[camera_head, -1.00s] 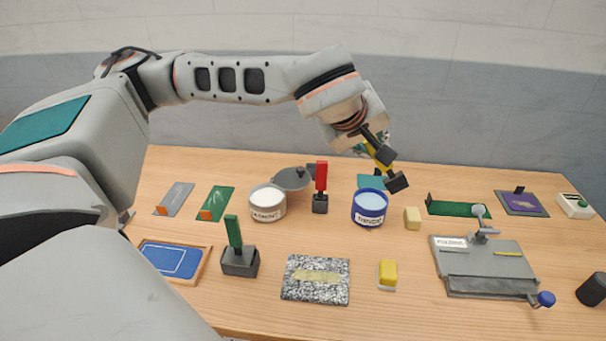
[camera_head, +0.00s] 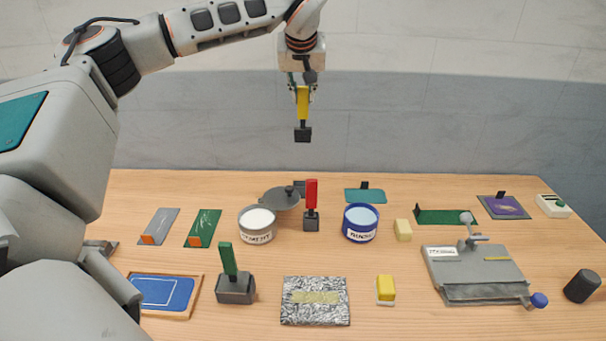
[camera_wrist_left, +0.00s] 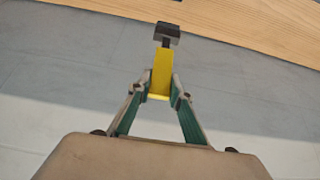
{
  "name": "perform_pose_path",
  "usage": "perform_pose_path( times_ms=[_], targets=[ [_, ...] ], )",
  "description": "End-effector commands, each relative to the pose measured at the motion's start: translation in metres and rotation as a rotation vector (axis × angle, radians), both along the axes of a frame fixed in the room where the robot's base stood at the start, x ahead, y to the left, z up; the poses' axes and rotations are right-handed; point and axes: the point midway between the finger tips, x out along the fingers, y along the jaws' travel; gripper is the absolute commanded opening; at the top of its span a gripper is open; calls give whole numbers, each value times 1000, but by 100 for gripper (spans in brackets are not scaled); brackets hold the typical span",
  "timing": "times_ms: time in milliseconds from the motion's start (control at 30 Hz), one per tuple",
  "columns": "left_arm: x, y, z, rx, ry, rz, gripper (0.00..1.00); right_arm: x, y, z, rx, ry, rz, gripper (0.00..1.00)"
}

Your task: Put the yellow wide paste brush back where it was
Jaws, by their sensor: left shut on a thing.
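The yellow wide paste brush (camera_head: 302,104) hangs upright, dark head down, from my left gripper (camera_head: 302,84). The gripper is shut on its yellow handle, high above the back edge of the table. In the left wrist view the brush (camera_wrist_left: 161,70) sits between the two fingers (camera_wrist_left: 158,96), with its dark head pointing away. My right gripper does not show.
A white-filled tin (camera_head: 257,224) and a blue tin (camera_head: 360,223) stand mid-table, with a grey lid (camera_head: 280,199) behind. A speckled slab (camera_head: 315,315), yellow block (camera_head: 386,288) and grey press (camera_head: 475,268) are nearer the front. Bare wood lies between them.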

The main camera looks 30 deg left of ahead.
Motion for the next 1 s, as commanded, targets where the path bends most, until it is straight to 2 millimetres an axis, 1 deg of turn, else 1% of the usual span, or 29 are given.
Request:
perform_pose_path(
  times_ms=[33, 100, 400, 500, 600, 767, 867, 1000],
  targets=[
    [-1, 0, -15, 0, 4, -1, 0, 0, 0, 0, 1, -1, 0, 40],
    [-1, 0, -33, -1, 7, -1, 0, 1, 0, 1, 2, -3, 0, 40],
    [-1, 0, -104, -1, 4, 0, 0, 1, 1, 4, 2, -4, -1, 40],
    [-1, 0, -122, -2, 4, 1, 0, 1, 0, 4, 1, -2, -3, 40],
    [0, 0, -133, -2, 0, 1, 0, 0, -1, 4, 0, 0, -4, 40],
    [0, 0, -141, -2, -1, 1, 0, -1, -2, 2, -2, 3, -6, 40],
    [-1, 0, -152, -2, 1, 1, 0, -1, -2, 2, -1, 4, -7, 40],
    [-1, 0, -172, 0, 2, 1, 0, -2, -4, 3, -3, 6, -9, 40]
  ],
)
